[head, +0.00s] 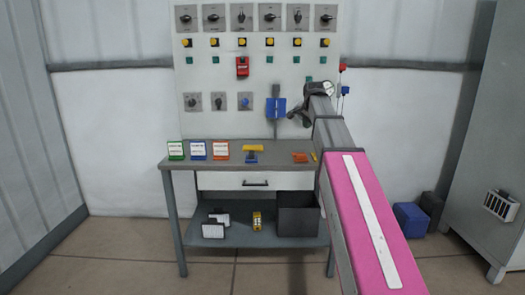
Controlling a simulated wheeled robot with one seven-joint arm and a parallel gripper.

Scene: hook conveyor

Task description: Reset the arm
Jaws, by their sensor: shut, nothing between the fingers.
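My arm comes in from the lower right, with a pink link nearest the camera and grey links beyond. My gripper (297,112) is at its far end, in front of the right part of the white switch panel (225,75) and above the workbench (245,165). It is shut and looks empty. It is small and dark here, so its fingertips are hard to make out. It is close to a blue block (275,109) on the panel in the picture; I cannot tell whether they touch.
The bench top holds green, blue and orange card stands (198,150), a yellow-and-blue item (252,152) and orange pieces (300,157). A dark bin (298,214) sits on the lower shelf. The floor in front is clear.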

